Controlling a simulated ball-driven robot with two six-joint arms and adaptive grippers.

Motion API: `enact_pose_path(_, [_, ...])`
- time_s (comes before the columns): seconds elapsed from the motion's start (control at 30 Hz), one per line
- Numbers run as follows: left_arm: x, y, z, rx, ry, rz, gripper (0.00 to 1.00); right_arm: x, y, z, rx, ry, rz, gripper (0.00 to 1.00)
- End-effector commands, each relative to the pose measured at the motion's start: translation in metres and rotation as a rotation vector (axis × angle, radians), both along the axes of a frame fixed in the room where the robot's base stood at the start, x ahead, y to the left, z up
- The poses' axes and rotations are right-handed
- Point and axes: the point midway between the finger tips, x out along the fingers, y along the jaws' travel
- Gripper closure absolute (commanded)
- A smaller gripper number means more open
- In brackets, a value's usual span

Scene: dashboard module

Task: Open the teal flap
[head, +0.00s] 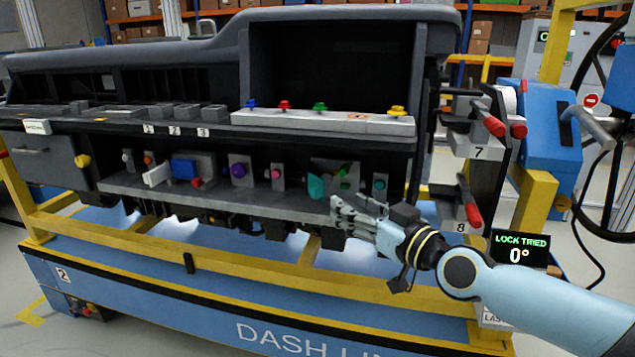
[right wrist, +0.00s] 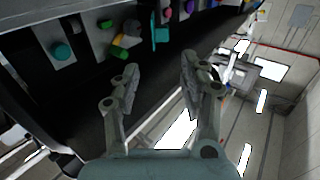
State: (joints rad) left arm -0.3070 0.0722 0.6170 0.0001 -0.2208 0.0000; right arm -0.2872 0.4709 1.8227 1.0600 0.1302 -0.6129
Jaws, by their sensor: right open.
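The teal flap (head: 316,186) is a small plate on the lower shelf of the dashboard module, at the left side of a dark green panel (head: 346,176). In the right wrist view the flap (right wrist: 161,36) shows beyond the fingertips, near the top middle. How far it stands open I cannot tell. My right gripper (head: 338,210) is just below and right of the flap, near the shelf's front edge. My left gripper is not in view.
A teal knob (head: 379,185) sits right of the green panel, and a pink knob (head: 277,175) left of the flap. Red-handled levers (head: 468,204) stand at the right. A display (head: 519,250) reads "LOCK TRIED 0°". The yellow rail (head: 300,280) runs below the shelf.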

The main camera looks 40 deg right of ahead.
Motion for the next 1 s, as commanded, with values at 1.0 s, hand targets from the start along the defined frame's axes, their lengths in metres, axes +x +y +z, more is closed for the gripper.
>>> enact_pose_path(1.0, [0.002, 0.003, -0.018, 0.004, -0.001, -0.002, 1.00, 0.105, 0.004, -0.002, 0.002, 0.004, -0.001, 0.60])
